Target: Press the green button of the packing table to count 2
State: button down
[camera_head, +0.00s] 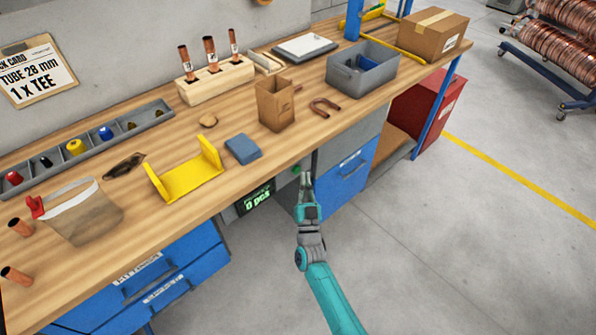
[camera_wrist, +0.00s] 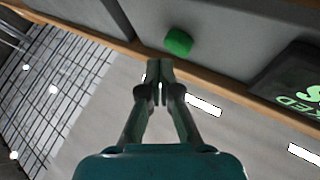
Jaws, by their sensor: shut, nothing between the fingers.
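The green button (camera_head: 296,170) is on the front panel under the packing table's (camera_head: 225,190) edge, right of the dark counter display (camera_head: 254,198), which reads "0 pcs" in green. In the wrist view the green button (camera_wrist: 178,42) stands out from the grey panel, slightly right of and beyond the fingertips. My gripper (camera_head: 306,176) is in front of the panel near the button, fingers shut and empty. In the wrist view my gripper (camera_wrist: 158,66) points toward the panel. A gap seems to remain between fingertips and button, but the exact distance is hard to tell.
A blue drawer (camera_head: 346,180) is right of the button, close to my gripper. A yellow bracket (camera_head: 187,175), blue block (camera_head: 243,148) and paper bag (camera_head: 276,104) stand on the tabletop above. The grey floor (camera_head: 440,240) to the right is clear.

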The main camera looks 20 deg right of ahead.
jog(key=shift+w+a, duration=0.15)
jog(key=shift+w, duration=0.15)
jog(key=shift+w+a, duration=0.2)
jog(key=shift+w, duration=0.3)
dwell(0.9)
jog(key=shift+s, duration=0.1)
jog(key=shift+s+d, duration=0.35)
jog(key=shift+s, duration=0.45)
jog(key=shift+s, duration=0.1)
jog(key=shift+s+d, duration=0.35)
jog(key=shift+s, duration=0.4)
jog(key=shift+s+d, duration=0.35)
jog(key=shift+s, duration=0.35)
jog(key=shift+s+d, duration=0.35)
jog(key=shift+s, duration=0.4)
dwell(0.4)
jog(key=s, duration=0.1)
jog(key=s+d, duration=0.1)
jog(key=s, duration=0.1)
jog(key=shift+s+d, duration=0.2)
jog(key=shift+d, duration=0.05)
